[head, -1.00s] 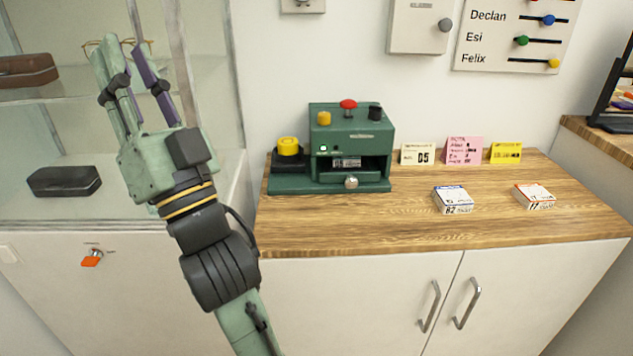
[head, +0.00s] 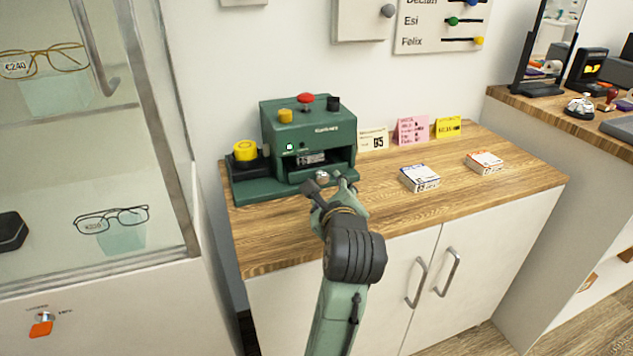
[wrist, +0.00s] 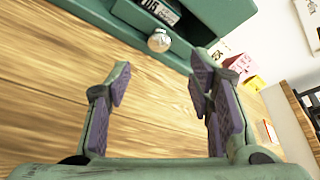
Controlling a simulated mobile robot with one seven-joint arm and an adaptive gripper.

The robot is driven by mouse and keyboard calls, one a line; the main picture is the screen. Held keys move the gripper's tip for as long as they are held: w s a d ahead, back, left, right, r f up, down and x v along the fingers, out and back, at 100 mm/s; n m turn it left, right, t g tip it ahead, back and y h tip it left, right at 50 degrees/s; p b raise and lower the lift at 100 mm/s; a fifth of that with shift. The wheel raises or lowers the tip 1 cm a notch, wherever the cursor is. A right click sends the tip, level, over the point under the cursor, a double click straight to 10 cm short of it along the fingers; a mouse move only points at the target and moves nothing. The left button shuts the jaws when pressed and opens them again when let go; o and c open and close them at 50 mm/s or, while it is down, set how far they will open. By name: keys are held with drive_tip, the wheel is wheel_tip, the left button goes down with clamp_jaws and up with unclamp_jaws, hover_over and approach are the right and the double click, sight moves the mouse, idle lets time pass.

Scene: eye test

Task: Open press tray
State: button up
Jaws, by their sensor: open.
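The green press (head: 307,135) stands on the wooden counter, with a red knob, a yellow button and a black knob on top. Its tray (head: 292,174) is at the bottom of the front opening, with a round silver knob (head: 322,177) on its front. The knob also shows in the wrist view (wrist: 159,40), ahead of my fingers and apart from them. A numbered dark block (wrist: 160,12) sits in the opening. My gripper (head: 330,183) is just in front of the press. In the wrist view my gripper (wrist: 160,85) is open, with nothing between its fingers.
A yellow button on a black base (head: 245,151) is left of the press. Cards (head: 413,130) stand to the right. Two small boxes (head: 420,178) (head: 485,162) lie on the counter (head: 400,205). A glass cabinet (head: 165,120) is at left.

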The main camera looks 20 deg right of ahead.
sight(323, 180)
drive_tip(key=x, duration=0.8)
drive_tip(key=shift+w+a, duration=0.1)
clamp_jaws()
idle(0.4)
